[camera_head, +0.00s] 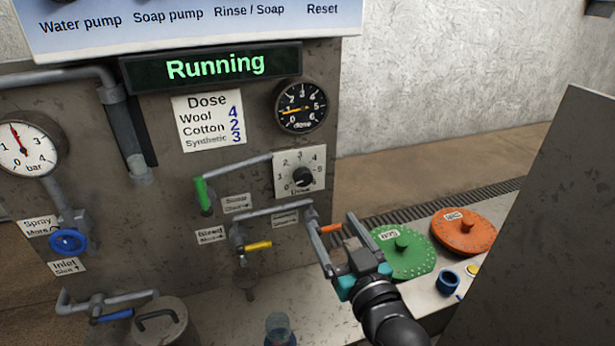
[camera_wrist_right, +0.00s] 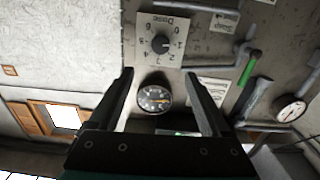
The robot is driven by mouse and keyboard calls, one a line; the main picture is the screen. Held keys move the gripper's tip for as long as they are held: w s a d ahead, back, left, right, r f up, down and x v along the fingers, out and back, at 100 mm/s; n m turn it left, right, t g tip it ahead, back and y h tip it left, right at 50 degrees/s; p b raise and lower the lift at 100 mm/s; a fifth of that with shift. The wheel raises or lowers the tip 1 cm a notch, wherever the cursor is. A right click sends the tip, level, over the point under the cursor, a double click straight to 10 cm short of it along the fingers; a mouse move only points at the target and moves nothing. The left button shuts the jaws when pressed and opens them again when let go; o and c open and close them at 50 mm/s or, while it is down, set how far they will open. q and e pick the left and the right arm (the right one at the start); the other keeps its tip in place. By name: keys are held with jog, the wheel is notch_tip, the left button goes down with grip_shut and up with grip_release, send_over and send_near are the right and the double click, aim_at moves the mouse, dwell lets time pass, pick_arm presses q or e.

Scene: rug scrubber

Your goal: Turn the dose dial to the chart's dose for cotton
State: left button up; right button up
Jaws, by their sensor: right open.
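The dose dial is a black knob (camera_head: 303,177) on a pale numbered plate (camera_head: 287,160). In the right wrist view the knob (camera_wrist_right: 160,44) shows upside down; its white mark seems to point toward the low numbers, but the exact number is unclear. The dose chart (camera_head: 208,122) reads Wool 4, Cotton 2, Synthetic 3. The round dose gauge (camera_head: 301,106) has its yellow needle near 1. My right gripper (camera_head: 331,216) is open and empty, below and right of the dial and apart from it. My left gripper is out of view.
An orange handle (camera_head: 331,228) shows between my right fingers. Green (camera_head: 203,194) and yellow (camera_head: 258,245) handles are to the left. Green (camera_head: 410,262) and orange (camera_head: 468,232) discs lie on the ledge at right. The display (camera_head: 215,66) reads Running.

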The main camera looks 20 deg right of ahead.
aim_at(305, 179)
jog(key=w, duration=0.9)
jog(key=w+b, duration=0.1)
jog(key=w, duration=0.4)
jog(key=shift+w+a, duration=0.3)
jog(key=shift+w, duration=0.05)
jog(key=shift+c, duration=0.3)
grip_shut()
